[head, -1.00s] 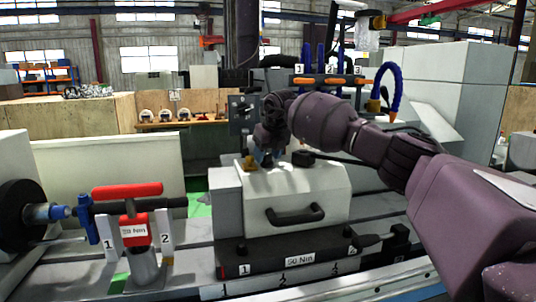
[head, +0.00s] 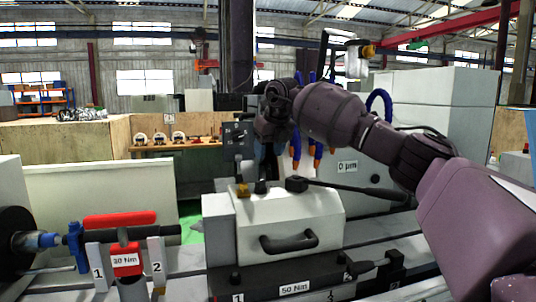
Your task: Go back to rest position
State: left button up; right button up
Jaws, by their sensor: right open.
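My right arm comes in from the right, and its dark purple wrist hangs over the middle of the machine. My right gripper (head: 268,150) is at its end, above and behind the white housing with the black handle (head: 288,241). It is open, and I see nothing held in it. Its fingers are small and dark against the background, partly lost among nearby parts. A black lever (head: 352,188) and a small yellow-brown block (head: 243,190) sit on top of the housing, below the gripper. My left gripper is not in view.
A red-handled clamp (head: 120,219) marked 30 Nm stands at the left, beside a black wheel (head: 14,240). Blue hoses with orange tips (head: 318,153) hang close behind my right wrist. A white cabinet (head: 440,110) stands behind my arm.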

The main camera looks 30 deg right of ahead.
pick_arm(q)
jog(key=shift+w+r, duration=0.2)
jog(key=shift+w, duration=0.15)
